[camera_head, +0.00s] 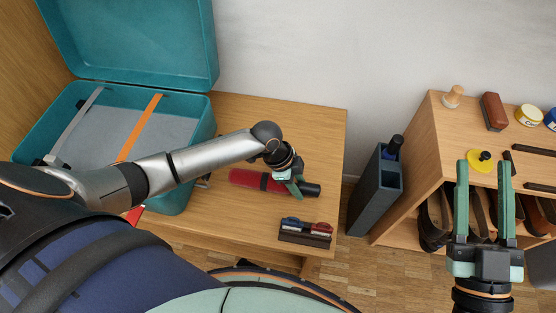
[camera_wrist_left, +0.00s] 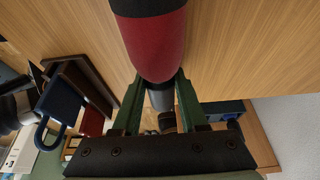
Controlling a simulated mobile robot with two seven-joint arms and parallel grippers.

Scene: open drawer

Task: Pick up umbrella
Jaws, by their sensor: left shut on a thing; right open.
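A folded red umbrella (camera_head: 248,179) with a black band and a dark handle end lies along the wooden table, right of the suitcase. My left gripper (camera_head: 293,184) reaches over it from the left and is shut on it near the handle end. In the left wrist view the red umbrella (camera_wrist_left: 157,48) runs between the two green fingers. I cannot tell whether it touches the tabletop. My right gripper (camera_head: 484,166) is open and empty, in front of the shelf at the right.
An open teal suitcase (camera_head: 205,140) stands on the table (camera_head: 320,125) at the left. A small dark holder (camera_head: 304,238) with blue and red items sits near the front edge. A grey stand (camera_head: 375,195) and a wooden shelf unit (camera_head: 425,165) with shoes and brushes stand to the right.

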